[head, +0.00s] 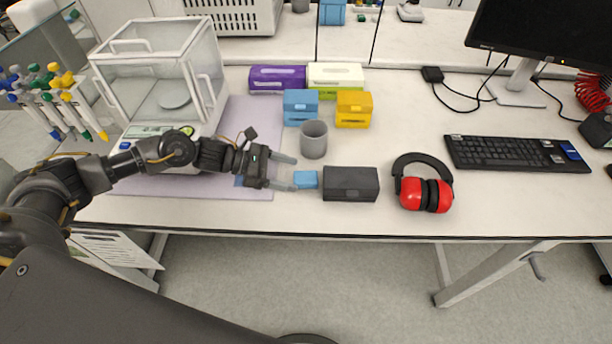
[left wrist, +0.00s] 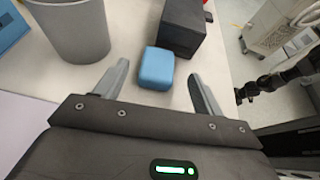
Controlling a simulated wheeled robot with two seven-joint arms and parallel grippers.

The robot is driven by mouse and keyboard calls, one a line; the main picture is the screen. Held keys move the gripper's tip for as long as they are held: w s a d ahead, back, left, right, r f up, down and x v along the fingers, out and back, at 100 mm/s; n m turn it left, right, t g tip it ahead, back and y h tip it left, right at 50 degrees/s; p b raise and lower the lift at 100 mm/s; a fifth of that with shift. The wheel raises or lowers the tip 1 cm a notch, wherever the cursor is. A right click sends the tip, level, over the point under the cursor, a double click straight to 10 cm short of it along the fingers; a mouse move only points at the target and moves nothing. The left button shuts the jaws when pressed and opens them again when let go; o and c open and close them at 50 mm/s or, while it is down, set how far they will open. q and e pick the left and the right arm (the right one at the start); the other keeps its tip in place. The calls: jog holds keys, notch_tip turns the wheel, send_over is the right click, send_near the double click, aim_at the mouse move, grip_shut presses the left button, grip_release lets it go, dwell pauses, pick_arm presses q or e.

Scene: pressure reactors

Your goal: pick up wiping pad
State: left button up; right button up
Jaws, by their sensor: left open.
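The wiping pad (head: 306,180) is a small light-blue block lying on the white table, just left of a dark grey box. In the left wrist view the pad (left wrist: 157,69) lies ahead of the fingertips, roughly midway between them. My left gripper (head: 289,174) is open and empty, low over the table, with its fingers pointing at the pad from the left. In the left wrist view its two fingers (left wrist: 160,78) are spread wide. The pad appears just beyond the fingertips; exact contact cannot be told. My right gripper is out of view.
The dark grey box (head: 351,184) stands close to the pad's right side. A grey cup (head: 314,139) is behind the pad. Blue (head: 300,107) and yellow (head: 353,109) boxes stand farther back. Red earmuffs (head: 424,185) lie to the right. The table's front edge is near.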

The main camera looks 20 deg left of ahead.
aim_at(306, 177)
pick_arm(q)
jog(key=shift+w+d+f, duration=0.1)
jog(key=shift+d, duration=0.35)
jog(key=p+x, duration=0.3)
jog(key=x, duration=0.2)
jog(key=shift+w, duration=0.15)
jog(key=shift+f, duration=0.1)
jog(key=shift+c, duration=0.3)
jog(key=c, duration=1)
